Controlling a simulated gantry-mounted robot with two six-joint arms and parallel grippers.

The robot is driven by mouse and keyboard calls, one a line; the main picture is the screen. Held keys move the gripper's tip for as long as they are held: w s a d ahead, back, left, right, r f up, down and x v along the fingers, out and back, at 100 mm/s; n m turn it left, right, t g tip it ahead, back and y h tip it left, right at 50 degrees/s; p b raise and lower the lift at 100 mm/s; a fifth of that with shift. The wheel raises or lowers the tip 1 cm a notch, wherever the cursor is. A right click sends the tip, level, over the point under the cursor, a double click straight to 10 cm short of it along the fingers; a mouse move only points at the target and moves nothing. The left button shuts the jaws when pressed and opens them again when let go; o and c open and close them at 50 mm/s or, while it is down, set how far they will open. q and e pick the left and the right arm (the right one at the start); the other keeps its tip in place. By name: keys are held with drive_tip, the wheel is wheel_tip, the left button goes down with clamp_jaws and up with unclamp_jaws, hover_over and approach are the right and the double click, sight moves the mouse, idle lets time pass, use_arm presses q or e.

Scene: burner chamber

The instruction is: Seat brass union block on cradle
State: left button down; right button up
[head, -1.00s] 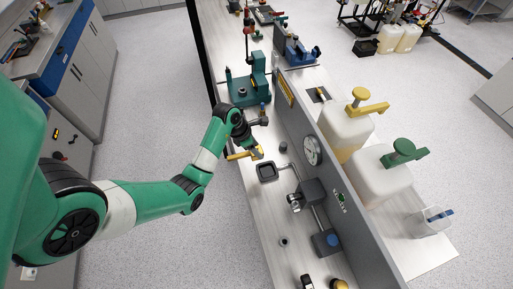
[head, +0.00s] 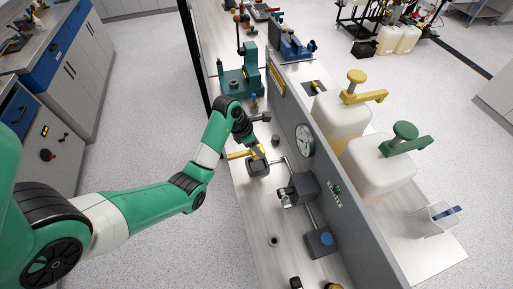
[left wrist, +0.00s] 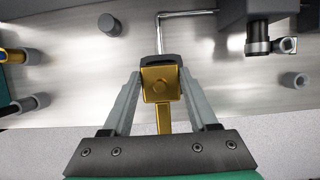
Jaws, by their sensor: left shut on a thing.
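My left gripper (head: 257,153) is shut on the brass union block (left wrist: 160,86), which shows between its two fingers in the left wrist view. A brass arm of the block (head: 239,155) sticks out to the left in the head view. The dark square cradle (head: 258,169) is right at the fingertips, and a dark rim of it (left wrist: 160,60) shows just beyond the block in the left wrist view. I cannot tell whether the block touches the cradle. My right gripper is not in view.
A metal tube (head: 290,163) runs from the cradle towards a dark valve body (head: 304,187). A grey panel with a round gauge (head: 304,138) stands along the right. A short grey post (head: 275,140) stands close behind. The bench's left front is mostly clear.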

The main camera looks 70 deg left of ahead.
sight(251, 150)
use_arm(q)
drive_tip(key=shift+f+b, duration=2.9)
drive_tip(key=shift+f, duration=0.1)
drive_tip(key=shift+f+b, duration=1.15)
drive_tip(key=shift+b, duration=0.1)
drive_tip(key=shift+c, duration=0.5)
unclamp_jaws()
drive_tip(key=shift+r, duration=0.1)
drive_tip(key=p+v, duration=0.3)
drive_tip(key=v, duration=0.3)
drive_tip(key=shift+w+r, duration=0.1)
drive_tip(key=p+v, duration=0.4)
drive_tip(key=p, duration=0.1)
drive_tip(key=shift+r, duration=0.3)
drive_tip(key=shift+s+r+p, duration=0.4)
drive_tip(key=shift+p, duration=0.15)
